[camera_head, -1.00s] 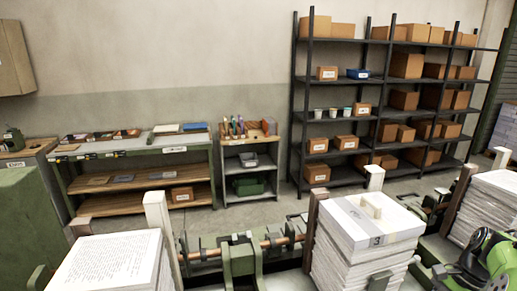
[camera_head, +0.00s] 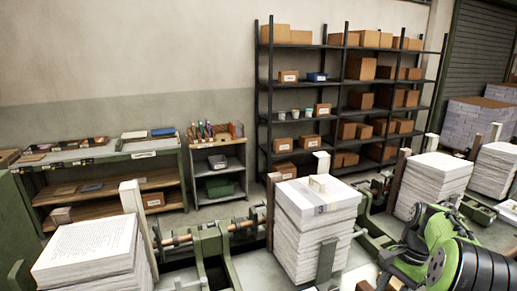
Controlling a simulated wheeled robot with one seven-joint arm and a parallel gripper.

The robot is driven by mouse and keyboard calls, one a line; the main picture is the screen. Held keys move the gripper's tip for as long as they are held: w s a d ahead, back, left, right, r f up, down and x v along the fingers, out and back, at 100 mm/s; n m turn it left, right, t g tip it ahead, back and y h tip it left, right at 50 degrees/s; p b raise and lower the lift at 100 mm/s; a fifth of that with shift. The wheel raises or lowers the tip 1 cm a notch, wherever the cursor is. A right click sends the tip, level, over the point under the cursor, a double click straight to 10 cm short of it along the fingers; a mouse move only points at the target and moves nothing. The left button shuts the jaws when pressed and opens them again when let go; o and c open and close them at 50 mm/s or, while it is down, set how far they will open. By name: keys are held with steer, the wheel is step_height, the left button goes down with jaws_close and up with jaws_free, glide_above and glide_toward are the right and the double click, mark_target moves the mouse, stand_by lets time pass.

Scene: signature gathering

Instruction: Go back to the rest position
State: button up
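Green and black links of my own arm (camera_head: 445,250) show at the lower right, in front of the machine and its paper stacks. My gripper is not seen in this view. A printed stack (camera_head: 88,255) is at the lower left. More stacks stand to the right, one (camera_head: 436,178) behind my arm and another (camera_head: 496,168) at the right edge.
A green machine frame (camera_head: 212,255) with a copper-coloured roller runs across the front. Behind it are a workbench (camera_head: 110,155), a small cart (camera_head: 218,170) with tools, and a black shelf rack (camera_head: 340,110) with boxes. A strip of floor lies between. Pallet stacks (camera_head: 480,122) stand at the far right.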

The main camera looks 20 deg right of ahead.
steer(key=s+a+r+n+t+h+b, duration=0.1)
steer(key=a+r+n+h, duration=0.2)
steer(key=a, duration=0.5)
steer(key=s+a+r+n+t, duration=0.1)
steer(key=a+r+n, duration=0.4)
steer(key=a, duration=0.4)
steer(key=s+a+n+t+b, duration=0.1)
steer(key=s+a+n+t, duration=0.3)
steer(key=s+a+n, duration=0.3)
steer(key=s+a, duration=0.4)
steer(key=s, duration=0.1)
steer(key=shift+s+a+f+b, duration=0.2)
steer(key=shift+s+f+b, duration=0.05)
steer(key=shift+f+b, duration=0.15)
steer(key=shift+r, duration=0.1)
